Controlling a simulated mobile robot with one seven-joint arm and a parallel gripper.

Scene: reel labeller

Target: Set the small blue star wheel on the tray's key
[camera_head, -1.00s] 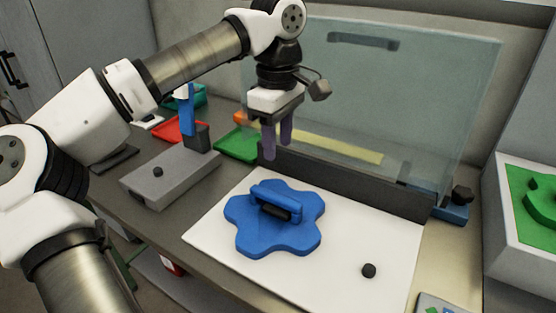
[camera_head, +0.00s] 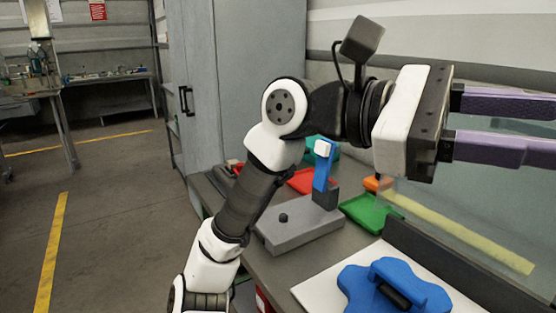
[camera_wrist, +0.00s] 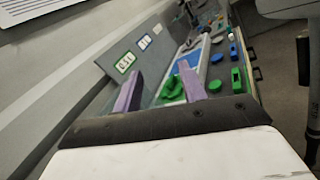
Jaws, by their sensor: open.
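A blue star-shaped wheel (camera_head: 356,281) with a raised handle lies flat on a white board (camera_head: 318,290) at the bottom right of the head view, partly cut off. Whether it is the small one I cannot tell. Small blue pieces (camera_wrist: 217,57) also show in the wrist view, too small to make out. My gripper (camera_head: 508,125) is open and empty, high above the bench, its two purple fingers pointing right. The fingers also show in the wrist view (camera_wrist: 160,90), apart from everything. I cannot pick out the tray's key.
A grey block (camera_head: 300,232) with a dark knob and a blue upright lever (camera_head: 322,168) stands on the bench. Red (camera_head: 301,181) and green (camera_head: 372,213) trays lie behind. A clear panel (camera_head: 490,215) stands at right. A green star-shaped piece (camera_wrist: 186,84) shows in the wrist view.

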